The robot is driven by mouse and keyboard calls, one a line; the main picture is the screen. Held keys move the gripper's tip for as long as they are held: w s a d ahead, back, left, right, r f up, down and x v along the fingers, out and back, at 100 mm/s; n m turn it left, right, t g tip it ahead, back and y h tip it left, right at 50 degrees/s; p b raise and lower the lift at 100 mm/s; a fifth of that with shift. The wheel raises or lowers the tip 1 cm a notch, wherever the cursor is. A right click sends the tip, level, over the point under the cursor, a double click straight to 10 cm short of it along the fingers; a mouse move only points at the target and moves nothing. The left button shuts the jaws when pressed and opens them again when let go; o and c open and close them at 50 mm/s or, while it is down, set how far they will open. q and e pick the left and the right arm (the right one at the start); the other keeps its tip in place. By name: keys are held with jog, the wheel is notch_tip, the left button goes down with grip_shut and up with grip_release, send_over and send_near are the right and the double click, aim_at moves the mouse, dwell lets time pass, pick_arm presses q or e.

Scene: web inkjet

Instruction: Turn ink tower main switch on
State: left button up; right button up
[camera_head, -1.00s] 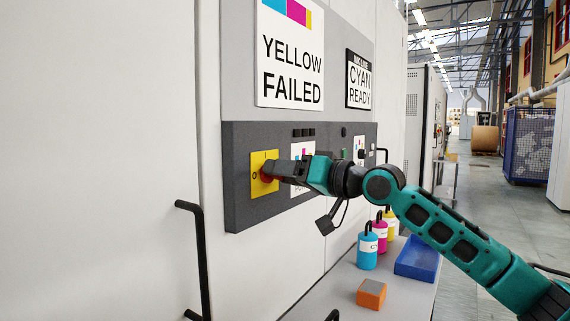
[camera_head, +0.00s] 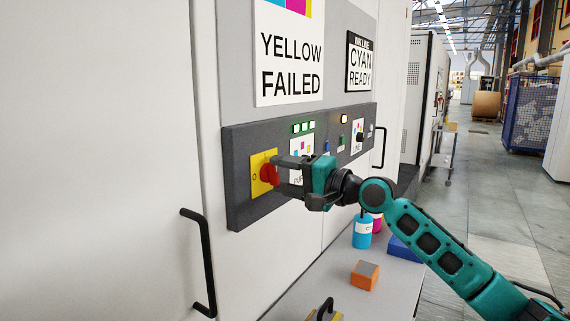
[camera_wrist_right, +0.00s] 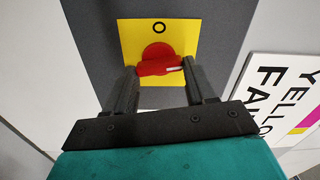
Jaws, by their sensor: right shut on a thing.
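The main switch is a red knob (camera_head: 268,174) on a yellow plate (camera_head: 257,181) at the left end of the dark grey panel. An "O" is on the plate's left side in the head view. The knob (camera_wrist_right: 157,62) also shows in the right wrist view, its bar lying across between the fingers with a white mark at its right end; the "O" is above it there. My right gripper (camera_head: 277,170) is shut on the knob, one finger at each end of the bar in the wrist view (camera_wrist_right: 159,72). My left gripper is not in view.
The panel (camera_head: 238,150) carries lit indicators (camera_head: 303,127), a lit lamp (camera_head: 344,118) and a second black knob (camera_head: 360,138). Signs above read "YELLOW FAILED" (camera_head: 290,65) and "CYAN READY" (camera_head: 360,70). A shelf below holds a cyan bottle (camera_head: 362,232), an orange block (camera_head: 364,275) and a blue tray (camera_head: 404,248).

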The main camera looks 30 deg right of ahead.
jog(key=shift+m, duration=1.2)
jog(key=o, duration=1)
jog(key=shift+o, duration=0.2)
jog(key=shift+f, duration=0.1)
